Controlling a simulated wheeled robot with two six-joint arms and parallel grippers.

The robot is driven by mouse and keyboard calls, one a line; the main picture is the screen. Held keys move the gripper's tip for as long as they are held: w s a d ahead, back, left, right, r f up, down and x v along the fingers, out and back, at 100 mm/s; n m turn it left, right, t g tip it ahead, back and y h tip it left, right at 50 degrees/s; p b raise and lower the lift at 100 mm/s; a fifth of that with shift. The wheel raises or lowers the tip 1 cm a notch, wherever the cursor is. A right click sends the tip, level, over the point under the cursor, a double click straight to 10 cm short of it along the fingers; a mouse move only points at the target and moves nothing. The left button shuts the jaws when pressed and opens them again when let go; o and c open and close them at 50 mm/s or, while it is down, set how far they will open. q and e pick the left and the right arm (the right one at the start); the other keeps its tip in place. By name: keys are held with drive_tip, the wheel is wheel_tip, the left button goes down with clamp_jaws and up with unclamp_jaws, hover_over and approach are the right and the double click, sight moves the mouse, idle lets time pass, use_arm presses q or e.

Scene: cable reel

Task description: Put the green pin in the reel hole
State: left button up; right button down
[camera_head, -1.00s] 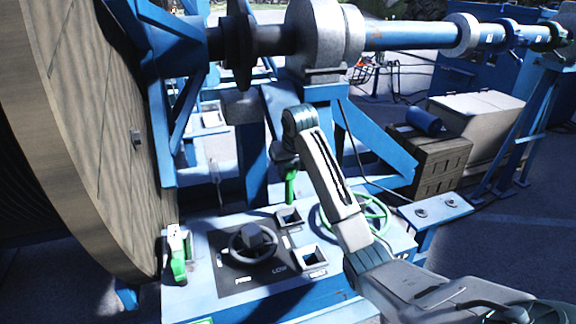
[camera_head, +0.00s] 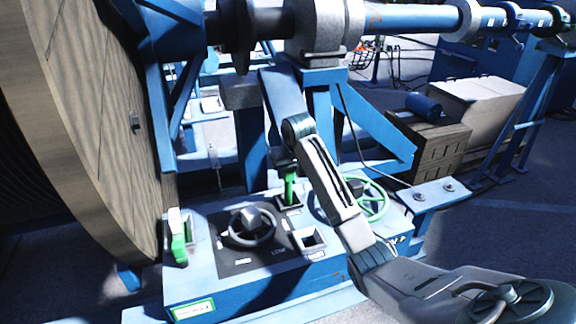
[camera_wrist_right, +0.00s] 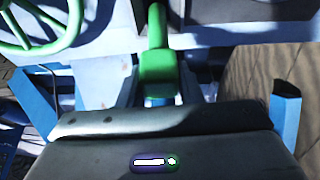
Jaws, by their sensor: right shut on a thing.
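The green pin (camera_head: 290,188) is upright below my right gripper (camera_head: 288,168), which is shut on it. Its lower end overlaps the rear square socket on the control panel; I cannot tell whether it is inside or just above it. In the right wrist view, the green pin (camera_wrist_right: 158,62) stands between the fingers, with a wider green block at the gripper end. The large wooden reel (camera_head: 90,130) fills the left side. A small dark square (camera_head: 135,124) on its face may be the hole, but I cannot tell. My left gripper is not in view.
The blue control panel (camera_head: 205,285) carries a dark handwheel (camera_head: 251,227), an empty front socket (camera_head: 308,240) and a green-and-white lever (camera_head: 178,240) near the reel. A green wheel (camera_head: 372,202) is right of my arm. A blue frame and shaft (camera_head: 400,22) stand behind.

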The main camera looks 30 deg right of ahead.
sight(289, 185)
drive_tip(key=shift+f, duration=1.7)
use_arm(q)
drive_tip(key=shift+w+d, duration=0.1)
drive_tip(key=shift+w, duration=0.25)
use_arm(e)
drive_tip(key=shift+f, duration=2)
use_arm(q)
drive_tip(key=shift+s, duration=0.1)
use_arm(e)
drive_tip(key=c, duration=0.9)
unclamp_jaws()
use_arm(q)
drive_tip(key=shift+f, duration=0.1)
use_arm(e)
drive_tip(key=shift+s+r, duration=0.1)
